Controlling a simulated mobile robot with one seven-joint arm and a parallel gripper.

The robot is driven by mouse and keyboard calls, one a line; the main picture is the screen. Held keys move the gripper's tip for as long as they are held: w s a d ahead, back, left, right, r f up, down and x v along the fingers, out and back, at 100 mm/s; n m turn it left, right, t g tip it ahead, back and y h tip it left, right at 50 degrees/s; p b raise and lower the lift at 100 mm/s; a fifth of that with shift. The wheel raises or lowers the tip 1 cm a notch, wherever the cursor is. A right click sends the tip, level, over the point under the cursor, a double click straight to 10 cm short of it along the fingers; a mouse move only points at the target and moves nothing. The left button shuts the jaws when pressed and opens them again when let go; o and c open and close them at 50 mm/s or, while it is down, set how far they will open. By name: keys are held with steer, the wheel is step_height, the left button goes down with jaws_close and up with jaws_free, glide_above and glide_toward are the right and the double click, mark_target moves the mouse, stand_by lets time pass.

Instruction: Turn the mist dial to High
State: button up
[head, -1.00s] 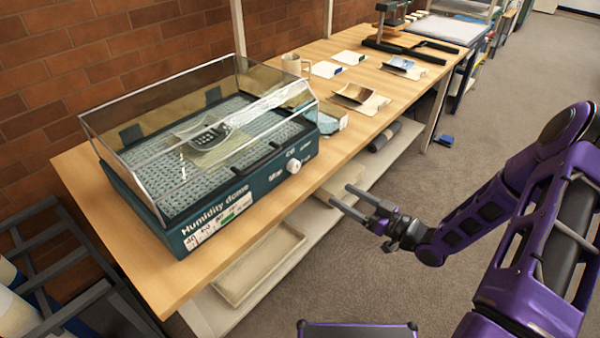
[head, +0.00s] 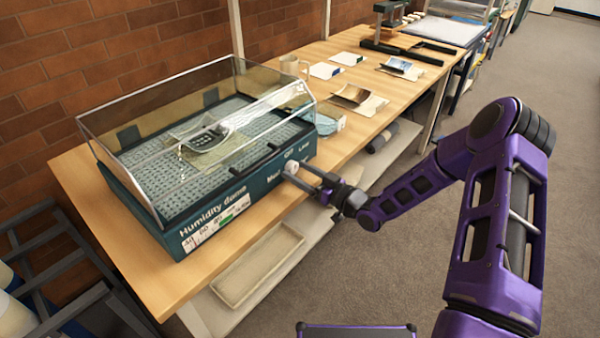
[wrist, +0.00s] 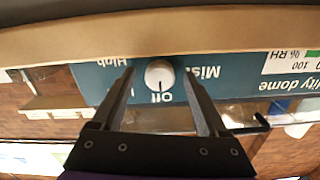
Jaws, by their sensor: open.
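The mist dial is a round white knob (head: 291,168) on the teal front of the humidity dome (head: 215,203). The wrist view shows the dial (wrist: 159,73) upside down, with "Off" printed beside it, "Mist" to its right and "High" to its left. A small dark mark on the knob appears to face "Off". My gripper (head: 302,178) is at the front panel, right at the dial. In the wrist view my gripper (wrist: 159,76) is open, with one finger on each side of the knob and a gap visible on both sides.
The dome stands on a wooden bench (head: 160,283), its clear cover (head: 150,100) shut over a dark item. A lower shelf holds a shallow tray (head: 255,268). The floor to the right is clear.

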jaws_close()
stand_by(0.3)
steer(key=m, duration=0.5)
steer(key=shift+m+b, duration=0.3)
steer(key=shift+m, duration=0.1)
steer(key=m, duration=0.6)
steer(key=shift+s, duration=0.1)
steer(key=m, duration=0.6)
steer(key=shift+r+m+p, duration=0.1)
steer(key=shift+m+p, duration=0.2)
steer(key=shift+p, duration=0.1)
steer(key=m, duration=0.5)
steer(key=shift+a+m, duration=0.1)
steer(key=shift+m, duration=0.2)
